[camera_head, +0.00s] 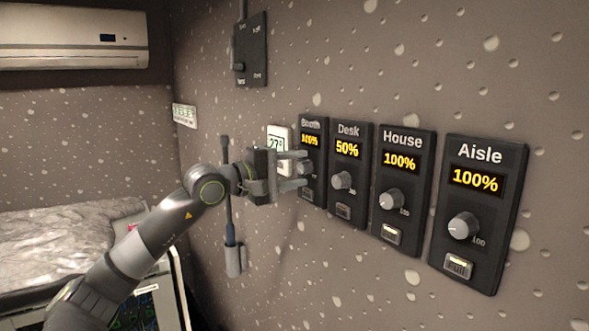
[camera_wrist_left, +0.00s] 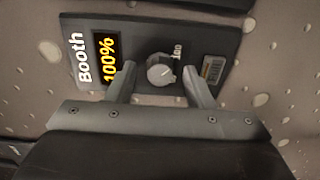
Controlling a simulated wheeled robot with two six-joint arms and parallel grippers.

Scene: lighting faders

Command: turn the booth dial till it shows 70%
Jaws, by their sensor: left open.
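The booth panel (camera_head: 314,125) is a dark plate on the wall, leftmost of the row of dimmers. Its yellow display (camera_wrist_left: 108,58) reads 100%. The booth dial (camera_wrist_left: 161,69) is a round grey knob on this panel; in the head view it is partly hidden by my gripper. My left gripper (camera_head: 302,168) is at the booth panel. In the left wrist view its two open fingers (camera_wrist_left: 158,80) stand on either side of the dial, with gaps between them and the knob. My right gripper is not in view.
The Desk panel (camera_head: 347,129) reads 50%, the House panel (camera_head: 402,142) 100% and the Aisle panel (camera_head: 480,155) 100%, all close to the right. A dark switch box (camera_head: 250,50) hangs above. A bed (camera_head: 60,245) stands left.

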